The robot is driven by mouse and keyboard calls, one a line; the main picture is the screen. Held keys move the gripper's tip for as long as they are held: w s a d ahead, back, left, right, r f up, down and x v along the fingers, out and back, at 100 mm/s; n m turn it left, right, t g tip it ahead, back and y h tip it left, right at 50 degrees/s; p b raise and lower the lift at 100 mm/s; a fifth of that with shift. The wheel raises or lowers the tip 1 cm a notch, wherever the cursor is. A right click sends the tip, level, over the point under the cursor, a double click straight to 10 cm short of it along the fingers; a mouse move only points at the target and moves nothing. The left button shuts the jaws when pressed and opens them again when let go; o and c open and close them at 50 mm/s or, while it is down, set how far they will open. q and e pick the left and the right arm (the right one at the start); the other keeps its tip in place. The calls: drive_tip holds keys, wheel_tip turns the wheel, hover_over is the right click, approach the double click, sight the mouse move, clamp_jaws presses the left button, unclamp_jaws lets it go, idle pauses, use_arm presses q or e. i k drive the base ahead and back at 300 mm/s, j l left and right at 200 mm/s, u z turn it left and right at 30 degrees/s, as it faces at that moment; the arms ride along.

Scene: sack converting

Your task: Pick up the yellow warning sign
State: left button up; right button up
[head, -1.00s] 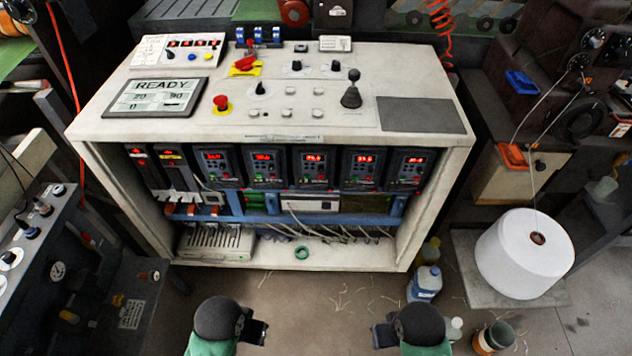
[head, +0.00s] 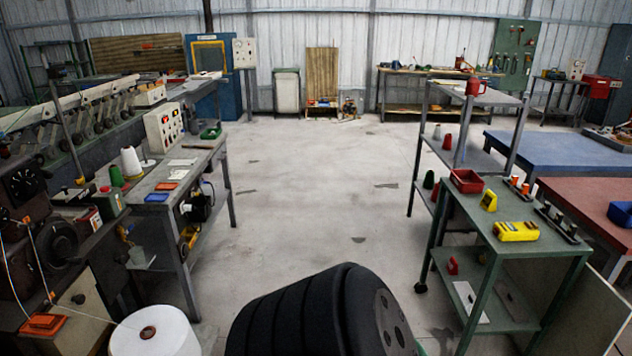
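I cannot make out a yellow warning sign with certainty in the head view. Neither is clearly a sign. A black ribbed part of my own arm fills the bottom middle. Neither of my grippers shows.
A wide concrete floor (head: 310,190) runs clear up the middle. A long grey workbench (head: 180,180) lines the left. A white spool (head: 152,333) is at the lower left. A red bin (head: 466,181) sits on the cart; a blue-topped table (head: 560,155) stands behind.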

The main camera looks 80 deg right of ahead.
sight(488, 203)
drive_tip(key=z, duration=3.7)
